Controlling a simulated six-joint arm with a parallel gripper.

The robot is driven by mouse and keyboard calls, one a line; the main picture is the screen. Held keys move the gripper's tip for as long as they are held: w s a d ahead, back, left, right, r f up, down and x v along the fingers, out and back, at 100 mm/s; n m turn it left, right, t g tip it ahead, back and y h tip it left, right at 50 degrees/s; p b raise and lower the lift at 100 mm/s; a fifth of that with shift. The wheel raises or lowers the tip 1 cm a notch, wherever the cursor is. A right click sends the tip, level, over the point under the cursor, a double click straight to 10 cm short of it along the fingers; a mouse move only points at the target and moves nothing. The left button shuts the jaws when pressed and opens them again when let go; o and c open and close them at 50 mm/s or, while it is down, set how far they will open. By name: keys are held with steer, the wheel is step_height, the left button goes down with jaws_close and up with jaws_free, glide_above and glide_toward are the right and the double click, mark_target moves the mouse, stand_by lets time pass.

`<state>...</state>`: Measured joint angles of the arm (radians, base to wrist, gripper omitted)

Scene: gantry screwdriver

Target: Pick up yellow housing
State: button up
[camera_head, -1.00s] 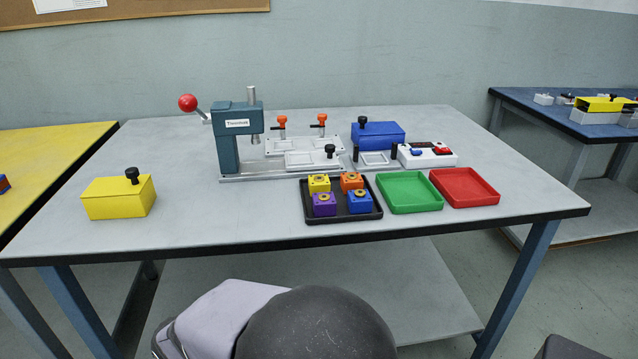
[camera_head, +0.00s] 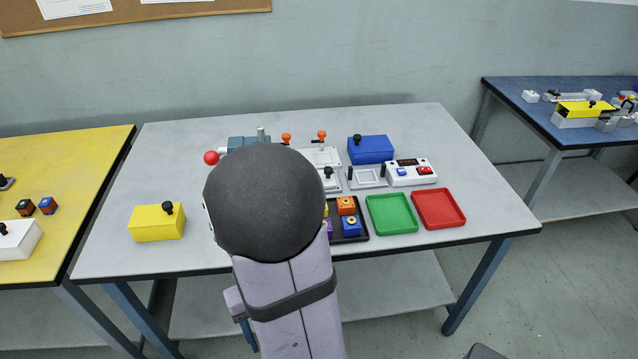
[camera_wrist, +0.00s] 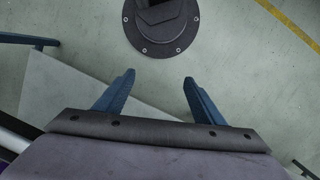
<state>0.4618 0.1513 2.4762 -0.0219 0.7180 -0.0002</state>
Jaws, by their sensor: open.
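A small yellow housing (camera_head: 326,210) sits in the black tray (camera_head: 350,239), mostly hidden behind my arm in the head view; only a sliver shows. A larger yellow box (camera_head: 157,224) with a black knob on top stands at the table's left. My gripper (camera_wrist: 158,82) shows in the wrist view with its two blue fingers apart and nothing between them. It is over the floor, away from both yellow things. In the head view my arm hides most of the gripper.
An orange block (camera_head: 346,205) and a blue block (camera_head: 351,225) share the black tray. Green (camera_head: 391,213) and red (camera_head: 439,208) trays lie to its right. The press with a red ball handle (camera_head: 211,158) is largely hidden by my arm. A blue box (camera_head: 370,150) stands behind.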

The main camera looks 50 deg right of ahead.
steer(key=w+d+r+m+h+p, duration=0.1)
steer(key=d+r+m+p, duration=0.1)
steer(key=d+r+p, duration=1.15)
steer(key=w+d, duration=0.1)
steer(key=d, duration=0.1)
steer(key=w+d+m+h, duration=0.1)
steer(key=d, duration=0.1)
steer(key=w+d+m+h, duration=0.1)
steer(key=w+d, duration=0.1)
steer(key=shift+d+f, duration=0.15)
steer(key=shift+f, duration=0.25)
steer(key=w+d+r+m+t+h, duration=0.2)
steer(key=w+d+m, duration=0.3)
steer(key=m, duration=0.4)
steer(key=shift+w+d+r, duration=0.2)
steer(key=shift+d+r, duration=0.4)
steer(key=shift+r, duration=0.05)
steer(key=shift+f, duration=0.1)
steer(key=shift+x, duration=1)
steer(key=shift+d, duration=0.1)
